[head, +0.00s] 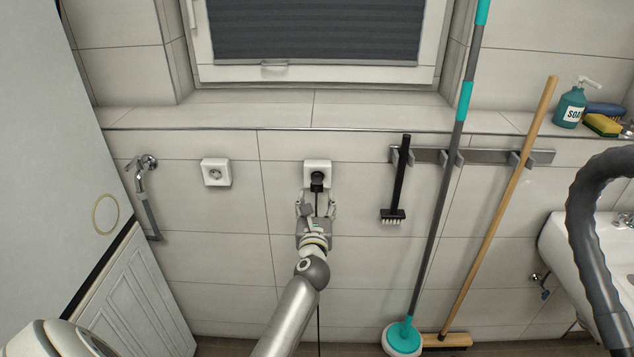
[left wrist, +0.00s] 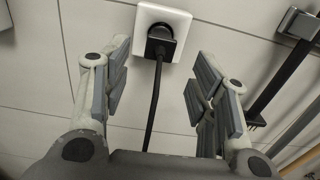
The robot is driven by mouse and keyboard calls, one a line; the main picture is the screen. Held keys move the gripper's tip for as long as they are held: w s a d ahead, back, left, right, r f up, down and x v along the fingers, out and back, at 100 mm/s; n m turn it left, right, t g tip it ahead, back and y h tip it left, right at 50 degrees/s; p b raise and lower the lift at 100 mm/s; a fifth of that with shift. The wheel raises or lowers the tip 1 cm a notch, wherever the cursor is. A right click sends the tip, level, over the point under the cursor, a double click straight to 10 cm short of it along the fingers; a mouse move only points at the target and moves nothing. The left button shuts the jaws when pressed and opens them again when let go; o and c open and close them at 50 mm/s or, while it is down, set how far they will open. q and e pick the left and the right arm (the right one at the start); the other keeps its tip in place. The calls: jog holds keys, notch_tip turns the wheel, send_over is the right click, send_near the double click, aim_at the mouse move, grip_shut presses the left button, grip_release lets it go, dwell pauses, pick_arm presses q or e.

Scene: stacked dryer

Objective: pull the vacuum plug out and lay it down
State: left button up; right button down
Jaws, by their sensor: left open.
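The black vacuum plug (head: 317,181) sits in the white wall socket (head: 317,166) below the window ledge. Its black cord (head: 318,325) hangs down the wall. My left gripper (head: 317,198) is open just below the plug. In the left wrist view the plug (left wrist: 160,43) is beyond the two open fingers, seen between them, with the cord (left wrist: 152,110) running down through the gap. The fingers do not appear to touch the plug or cord. My right gripper is out of view.
An empty wall socket (head: 216,172) is to the left, beside a water tap (head: 148,163). A black brush (head: 399,180), a teal mop (head: 440,200) and a wooden broom (head: 500,215) hang or lean on the right. A grey hose (head: 585,230) and sink (head: 565,250) are far right.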

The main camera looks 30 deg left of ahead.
aim_at(317, 189)
pick_arm(q)
jog(key=b+x, duration=0.2)
jog(key=x, duration=0.5)
jog(key=shift+w+f, duration=0.1)
jog(key=shift+w, duration=0.15)
jog(key=shift+w+a+b, duration=0.35)
jog(key=shift+w+a, duration=0.1)
jog(key=shift+w, duration=0.15)
dwell(0.7)
grip_shut()
jog(key=shift+p, duration=0.3)
